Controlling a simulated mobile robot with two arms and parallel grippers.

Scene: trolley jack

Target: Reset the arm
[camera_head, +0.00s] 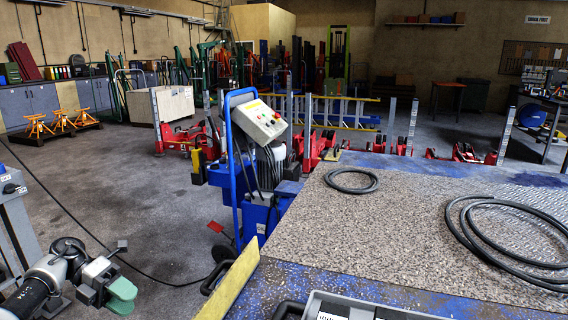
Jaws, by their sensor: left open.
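My left arm comes in at the lower left, and its left gripper (121,268) hangs over the bare grey floor. My right gripper is not in view. No separate arm that the task could mean can be told for sure.
A speckled worktop (400,220) with black hose coils (351,181) fills the right. A yellow bar (228,284) runs along its near-left edge. A black cable (90,232) crosses the floor. Red jacks (180,137) stand farther back.

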